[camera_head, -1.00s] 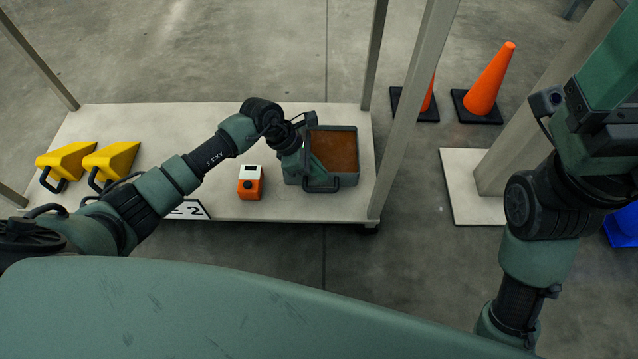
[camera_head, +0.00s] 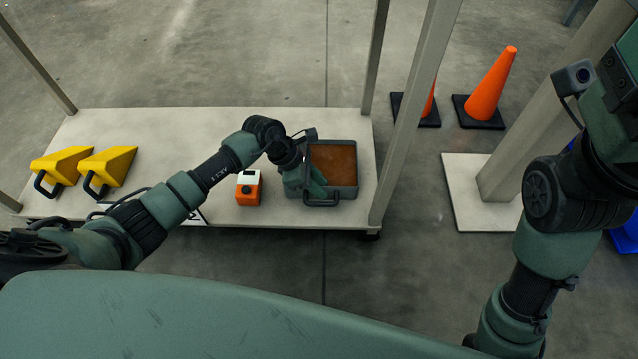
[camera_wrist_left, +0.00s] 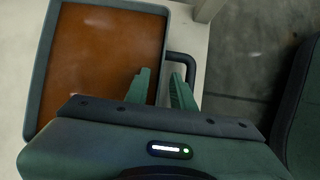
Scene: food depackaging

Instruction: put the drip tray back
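The drip tray (camera_head: 348,150) is a grey square tray with brown liquid or residue in it. It rests on the right end of a pale platform, with a dark handle (camera_head: 322,202) on its near side. My left gripper (camera_head: 316,190) is at the tray's near left part, close to the handle. In the left wrist view its two green fingers (camera_wrist_left: 161,76) are apart, one over the tray's edge and one beside the handle (camera_wrist_left: 184,56). I cannot tell whether they touch the tray. My right arm is at the right; its fingers are out of view.
The platform (camera_head: 215,125) also holds an orange box (camera_head: 249,190) left of the tray and two yellow wheel chocks (camera_head: 107,165) at the far left. Pale posts (camera_head: 415,110) rise at its right end. Orange cones (camera_head: 491,88) stand on the floor beyond.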

